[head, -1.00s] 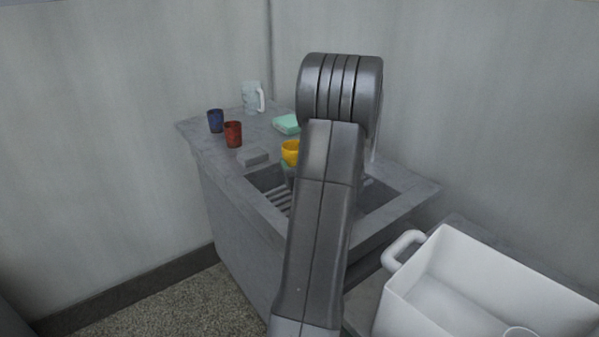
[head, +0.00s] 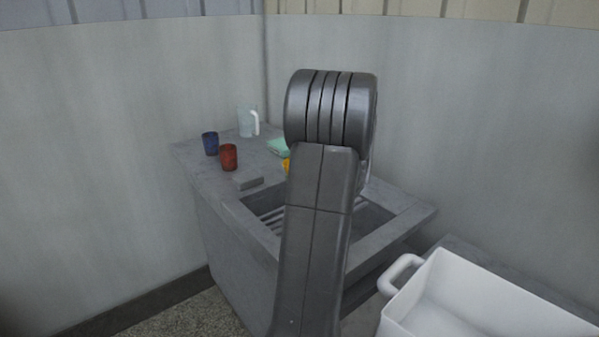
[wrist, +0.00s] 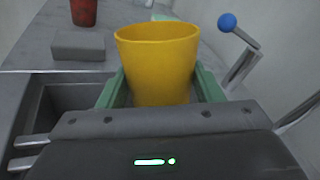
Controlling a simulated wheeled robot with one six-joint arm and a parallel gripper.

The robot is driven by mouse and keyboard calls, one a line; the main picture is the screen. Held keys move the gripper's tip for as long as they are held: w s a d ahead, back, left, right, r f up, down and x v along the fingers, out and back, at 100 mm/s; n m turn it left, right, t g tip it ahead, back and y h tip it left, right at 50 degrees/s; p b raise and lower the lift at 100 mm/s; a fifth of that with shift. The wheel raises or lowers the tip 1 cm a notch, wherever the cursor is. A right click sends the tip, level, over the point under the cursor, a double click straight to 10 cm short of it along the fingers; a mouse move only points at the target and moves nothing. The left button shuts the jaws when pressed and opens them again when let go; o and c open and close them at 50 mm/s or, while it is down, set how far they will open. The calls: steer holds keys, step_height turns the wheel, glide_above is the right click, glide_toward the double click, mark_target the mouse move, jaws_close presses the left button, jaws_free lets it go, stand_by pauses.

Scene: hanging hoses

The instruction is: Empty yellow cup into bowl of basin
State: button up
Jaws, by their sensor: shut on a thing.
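The yellow cup (wrist: 158,66) stands upright between the green fingers of my gripper (wrist: 158,92) in the wrist view. The gripper is shut on it. In the head view only a sliver of the yellow cup (head: 286,165) shows past my arm, and the gripper is hidden there. The basin (head: 375,217) is a grey sink with a ribbed part at its left. Part of its bowl (wrist: 62,92) shows at the left in the wrist view. The cup's contents cannot be seen.
A red cup (head: 229,157), a blue cup (head: 210,143), a clear jug (head: 247,121), a green item (head: 278,147) and a grey block (head: 248,182) stand on the counter. A blue-knobbed lever (wrist: 228,23) rises at the right. A white tub (head: 470,300) stands at front right.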

steer(key=shift+d+r+n+g+p, duration=0.2)
steer(key=shift+r+n+g+p, duration=0.1)
steer(key=shift+r+n+p, duration=0.2)
steer(key=n+h+p, duration=0.1)
steer(key=n, duration=0.1)
steer(key=shift+n+g+h+p, duration=0.35)
steer(key=shift+n+g+h, duration=0.05)
steer(key=shift+a+f+n+g+h+b, duration=0.1)
steer(key=shift+f+n+g+h+b, duration=0.15)
steer(key=shift+n, duration=0.35)
steer(key=shift+a+f+n+g+h+b, duration=0.1)
steer(key=shift+n+h+b, duration=0.1)
steer(key=shift+n+h, duration=0.3)
steer(key=n+b, duration=0.1)
steer(key=b, duration=0.1)
steer(key=f+n+h+b, duration=0.1)
steer(key=b, duration=0.1)
steer(key=shift+w+a+g+b, duration=0.1)
steer(key=shift+a+g+b, duration=0.2)
steer(key=shift+b, duration=0.1)
steer(key=shift+a+r+n+h+b, duration=0.35)
steer(key=shift+a+n+h+b, duration=0.15)
steer(key=shift+n, duration=0.5)
steer(key=shift+w+a+r+n+h+p, duration=0.1)
steer(key=shift+a+r+n+h+p, duration=0.35)
steer(key=shift+n+h, duration=0.3)
